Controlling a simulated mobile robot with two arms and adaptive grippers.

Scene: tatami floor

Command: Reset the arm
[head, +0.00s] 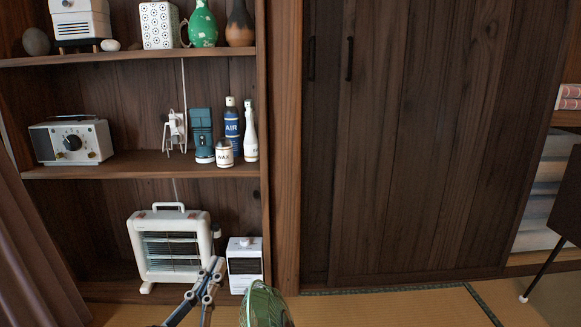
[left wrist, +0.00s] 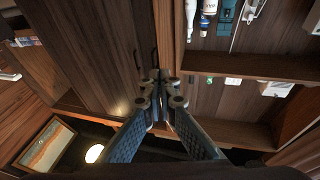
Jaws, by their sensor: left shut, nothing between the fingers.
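My left gripper (head: 215,268) shows at the bottom of the head view, left of centre. It is in front of the white heater (head: 172,245) and overlaps its lower right edge in the picture. In the left wrist view the two fingers (left wrist: 160,76) meet at the tips, with nothing between them. The blue textured finger pads spread apart lower in that view. My right gripper is in neither view.
A wooden shelf (head: 140,171) holds a radio (head: 72,141), bottles and a teal device (head: 201,135). A small white box (head: 245,264) stands beside the heater. A green fan (head: 262,306) is close to my gripper's right. Dark sliding doors (head: 420,140) fill the middle; tatami before them is clear.

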